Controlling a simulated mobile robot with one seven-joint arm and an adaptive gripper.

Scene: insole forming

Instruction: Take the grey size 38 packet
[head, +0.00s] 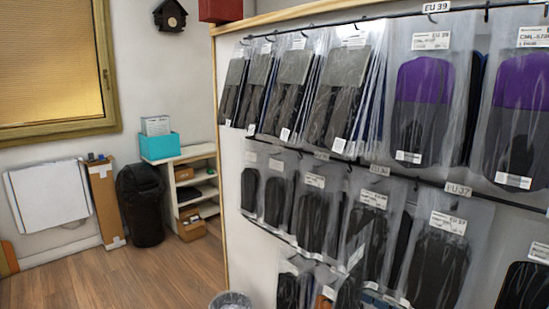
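Clear packets with grey-topped, dark-bottomed insoles hang in the upper row of the wall rack, left of the purple ones. The nearest grey packet (345,69) hangs close to the purple packets, and further grey packets (293,68) hang to its left. Their printed sizes are too small to read, so I cannot tell which is size 38. Hanger tags on the rails include an EU 39 tag (436,7) at the top and an EU 37 tag (457,189) on the middle rail. My gripper is not in view.
Purple packets (422,95) hang at upper right. Dark packets (438,262) fill the row below, with more under them. A bin (230,300) stands by the rack's foot. A black bin (142,204) and shelf (187,166) stand behind. The wooden floor at left is clear.

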